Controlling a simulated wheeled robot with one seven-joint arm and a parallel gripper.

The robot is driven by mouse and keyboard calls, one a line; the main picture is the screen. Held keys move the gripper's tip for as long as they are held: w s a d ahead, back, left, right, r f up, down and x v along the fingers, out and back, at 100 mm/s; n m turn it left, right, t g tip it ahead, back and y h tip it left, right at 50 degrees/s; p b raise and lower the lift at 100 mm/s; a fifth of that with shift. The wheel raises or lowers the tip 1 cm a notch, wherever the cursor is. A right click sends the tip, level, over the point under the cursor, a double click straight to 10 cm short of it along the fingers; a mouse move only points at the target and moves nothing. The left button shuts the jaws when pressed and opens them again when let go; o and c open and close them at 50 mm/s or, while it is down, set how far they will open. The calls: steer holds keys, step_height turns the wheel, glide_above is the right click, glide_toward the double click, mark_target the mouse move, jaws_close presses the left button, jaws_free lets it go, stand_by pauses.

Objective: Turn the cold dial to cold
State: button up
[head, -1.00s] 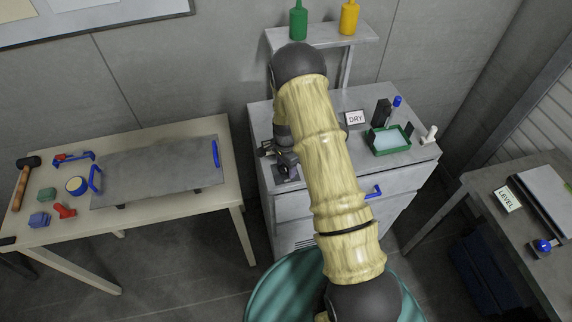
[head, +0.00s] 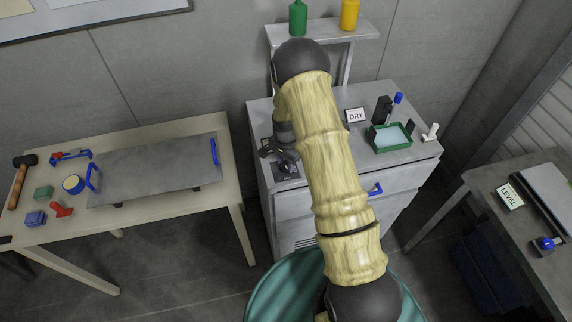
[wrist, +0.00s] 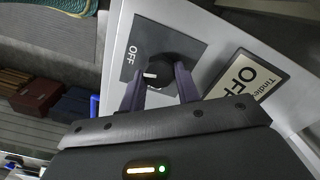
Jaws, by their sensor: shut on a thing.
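The dial is a black round knob (wrist: 155,68) with a white pointer mark, set on a dark grey plate (wrist: 182,38) in the wrist view. The word OFF is printed on the plate to the knob's left, and the white mark points to that side. No "cold" lettering can be read. My gripper (wrist: 158,78) is shut on the knob, with one dark finger on each side of it. In the head view my gripper (head: 280,155) is over the left part of the grey cabinet top (head: 262,120), and my arm hides part of that top.
A framed card (wrist: 247,80) reading OFF lies right of the knob. On the cabinet stand a DRY sign (head: 355,116), a green tray (head: 393,150) and a white object (head: 430,132). A tool table (head: 130,130) is at left, and a desk with a LEVEL sign (head: 510,197) at right.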

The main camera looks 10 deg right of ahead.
mark_target(284, 164)
steer(key=n+b, duration=0.2)
steer(key=n, duration=0.2)
steer(key=shift+w+f+b, duration=0.1)
steer(key=shift+w+b, duration=0.05)
steer(key=shift+b, duration=0.15)
steer(key=n+b, duration=0.1)
steer(key=n, duration=0.3)
steer(key=shift+a+b, duration=0.1)
steer(key=shift+b, duration=0.2)
steer(key=n+b, duration=0.1)
steer(key=n, duration=0.2)
steer(key=shift+a+n, duration=0.1)
steer(key=shift+n, duration=0.3)
steer(key=shift+a+n+b, duration=0.1)
steer(key=shift+n+b, duration=0.2)
steer(key=shift+n, duration=1.7)
steer(key=o, duration=1)
steer(key=shift+r, duration=0.2)
step_height(284, 164, up, 17)
steer(key=b, duration=0.2)
steer(key=shift+r+b, duration=0.15)
steer(key=shift+b, duration=0.25)
